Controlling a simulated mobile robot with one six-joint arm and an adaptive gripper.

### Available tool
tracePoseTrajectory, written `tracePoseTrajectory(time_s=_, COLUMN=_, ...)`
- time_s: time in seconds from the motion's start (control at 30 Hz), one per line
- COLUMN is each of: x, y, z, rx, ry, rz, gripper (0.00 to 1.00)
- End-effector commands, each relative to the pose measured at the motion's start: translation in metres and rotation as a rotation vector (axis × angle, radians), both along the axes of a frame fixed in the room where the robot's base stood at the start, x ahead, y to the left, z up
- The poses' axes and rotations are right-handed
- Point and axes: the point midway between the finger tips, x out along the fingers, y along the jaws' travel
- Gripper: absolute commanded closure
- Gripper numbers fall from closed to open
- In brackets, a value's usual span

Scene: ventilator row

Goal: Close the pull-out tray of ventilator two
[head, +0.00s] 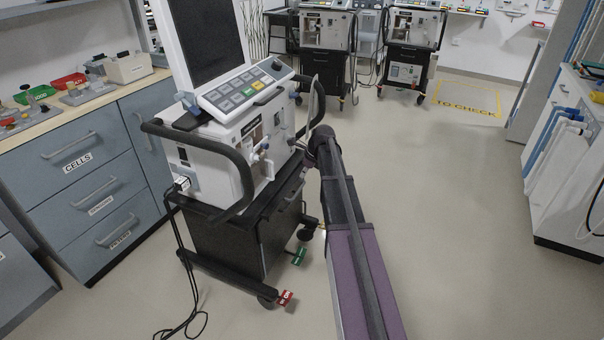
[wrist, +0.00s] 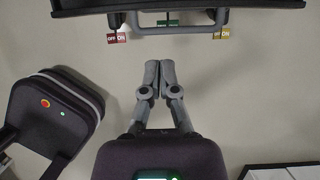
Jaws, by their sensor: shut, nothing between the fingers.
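The nearest ventilator (head: 225,150) stands on a black wheeled cart (head: 225,245) left of centre in the head view. I cannot read a number on it. A dark drawer-like front (head: 287,200) shows below its white body; how far it stands out is hard to tell. In the wrist view a dark edge (wrist: 80,14) with a grey bar handle (wrist: 178,29) spans the top. My gripper (wrist: 159,66) is shut and empty, its fingertips apart from the bar in the picture. In the head view my arm hides my gripper, beside the ventilator's right side.
Red (head: 285,297) and green (head: 299,255) brake tags sit low on the cart. A cable hangs at its left. A drawer counter (head: 85,195) stands left. More ventilators (head: 327,35) stand at the back. The floor right of my arm is clear up to a white unit (head: 565,170).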

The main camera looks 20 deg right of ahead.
Motion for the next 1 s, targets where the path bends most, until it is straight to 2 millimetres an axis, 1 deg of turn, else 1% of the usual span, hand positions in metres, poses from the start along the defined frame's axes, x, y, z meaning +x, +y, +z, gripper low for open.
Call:
tracePoseTrajectory(time_s=0.37, x=0.0, y=0.0, z=0.0, rx=0.001, ry=0.0, rz=0.001, gripper=1.0)
tracePoseTrajectory(time_s=0.53, x=-0.005, y=-0.004, z=-0.006, rx=0.028, ry=-0.022, rz=0.001, gripper=1.0)
tracePoseTrajectory(time_s=0.67, x=-0.014, y=-0.015, z=-0.016, rx=0.082, ry=-0.07, rz=0.002, gripper=1.0)
tracePoseTrajectory(time_s=0.8, x=-0.026, y=-0.03, z=-0.025, rx=0.158, ry=-0.151, rz=0.001, gripper=1.0)
tracePoseTrajectory(time_s=1.0, x=-0.041, y=-0.049, z=-0.028, rx=0.244, ry=-0.262, rz=-0.002, gripper=1.0)
